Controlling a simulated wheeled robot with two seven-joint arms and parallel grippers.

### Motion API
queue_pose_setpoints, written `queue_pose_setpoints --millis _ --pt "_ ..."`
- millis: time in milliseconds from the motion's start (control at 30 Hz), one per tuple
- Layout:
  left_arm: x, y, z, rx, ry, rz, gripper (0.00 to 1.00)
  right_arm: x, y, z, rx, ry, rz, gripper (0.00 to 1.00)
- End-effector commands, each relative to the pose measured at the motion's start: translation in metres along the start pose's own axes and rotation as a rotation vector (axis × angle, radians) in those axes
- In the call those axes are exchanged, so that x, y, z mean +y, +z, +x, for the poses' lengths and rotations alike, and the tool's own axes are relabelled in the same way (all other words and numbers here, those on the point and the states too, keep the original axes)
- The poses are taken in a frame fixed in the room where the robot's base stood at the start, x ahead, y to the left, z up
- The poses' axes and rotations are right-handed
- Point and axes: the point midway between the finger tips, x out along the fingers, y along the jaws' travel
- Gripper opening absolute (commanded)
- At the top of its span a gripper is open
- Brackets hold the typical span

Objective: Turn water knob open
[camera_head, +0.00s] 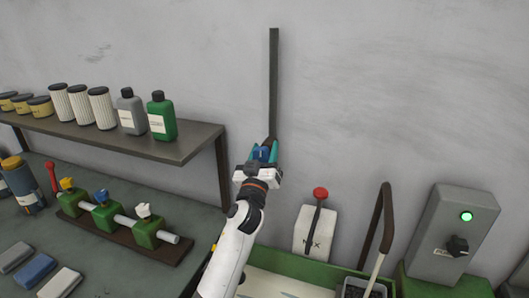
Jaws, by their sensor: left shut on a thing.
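My right gripper is not in view.
A shelf (185,147) with several bottles and filters is at left, above a bench with green valves (106,218) on a pipe. At right are a white box with a red-knobbed lever (319,195) and a grey control box (455,230) with a green light.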

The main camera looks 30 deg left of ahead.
Motion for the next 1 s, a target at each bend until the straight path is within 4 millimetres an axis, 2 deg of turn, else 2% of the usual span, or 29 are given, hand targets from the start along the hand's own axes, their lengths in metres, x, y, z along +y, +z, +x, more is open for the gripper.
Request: queue_pose_setpoints --millis 467,1000 --pt "0.0 0.001 0.001 0.002 -0.152 0.366 0.22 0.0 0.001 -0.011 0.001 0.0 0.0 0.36" --pt "-0.001 0.002 0.001 0.003 -0.349 0.84 0.22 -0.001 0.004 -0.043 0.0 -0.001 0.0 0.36"
